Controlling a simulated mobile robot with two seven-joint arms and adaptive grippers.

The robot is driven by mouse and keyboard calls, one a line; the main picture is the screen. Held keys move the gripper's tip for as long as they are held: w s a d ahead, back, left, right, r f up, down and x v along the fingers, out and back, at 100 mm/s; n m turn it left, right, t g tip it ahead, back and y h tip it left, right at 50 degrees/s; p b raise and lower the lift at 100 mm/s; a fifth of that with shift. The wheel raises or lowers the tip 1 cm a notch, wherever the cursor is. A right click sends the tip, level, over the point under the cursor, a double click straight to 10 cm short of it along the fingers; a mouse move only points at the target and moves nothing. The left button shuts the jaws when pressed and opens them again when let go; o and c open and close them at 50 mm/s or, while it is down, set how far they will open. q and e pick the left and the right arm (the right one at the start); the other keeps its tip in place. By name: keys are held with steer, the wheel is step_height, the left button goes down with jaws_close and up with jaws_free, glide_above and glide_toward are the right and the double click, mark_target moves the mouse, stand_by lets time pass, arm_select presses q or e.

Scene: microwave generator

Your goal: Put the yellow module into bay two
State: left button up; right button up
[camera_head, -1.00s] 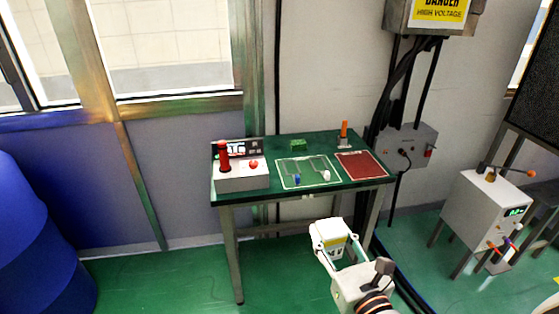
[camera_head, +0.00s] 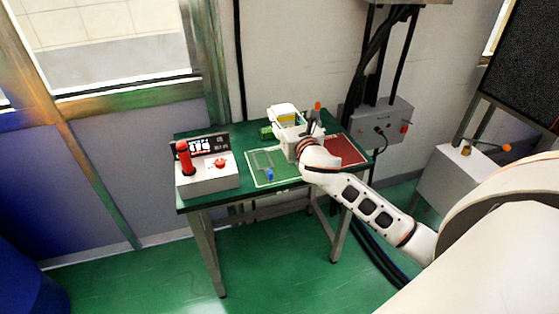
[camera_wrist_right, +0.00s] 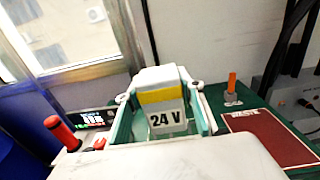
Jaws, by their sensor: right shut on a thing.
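My right gripper (camera_head: 293,128) is above the back of the green table (camera_head: 187,204). It is shut on the yellow module (camera_head: 285,112), a white block with a yellow band. In the right wrist view the module (camera_wrist_right: 163,97) sits between the two fingers, with the yellow band above a "24 V" label facing the camera. I cannot tell whether it touches the table. My left gripper is not in view. I cannot make out bay two in these frames.
On the table are a control box (camera_head: 207,178) with a red handle, a green block (camera_head: 266,132), a white-outlined green mat (camera_head: 262,157), a blue piece (camera_head: 269,174), an orange upright piece (camera_head: 317,106) and a red "WASTE" mat (camera_head: 345,151). A grey wall box (camera_head: 383,125) is behind right.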

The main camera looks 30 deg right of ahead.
steer(key=shift+w+d+r, duration=0.5)
steer(key=shift+d+r, duration=0.1)
steer(key=shift+d, duration=0.1)
steer(key=shift+w+d+m+h, duration=0.15)
steer(key=shift+d+m+h, duration=0.1)
steer(key=shift+m+h, duration=0.05)
step_height(320, 180, down, 20)
steer(key=b, duration=0.5)
steer(key=shift+w+r+b, duration=0.1)
steer(key=shift+r+b, duration=0.05)
steer(key=shift+b, duration=0.15)
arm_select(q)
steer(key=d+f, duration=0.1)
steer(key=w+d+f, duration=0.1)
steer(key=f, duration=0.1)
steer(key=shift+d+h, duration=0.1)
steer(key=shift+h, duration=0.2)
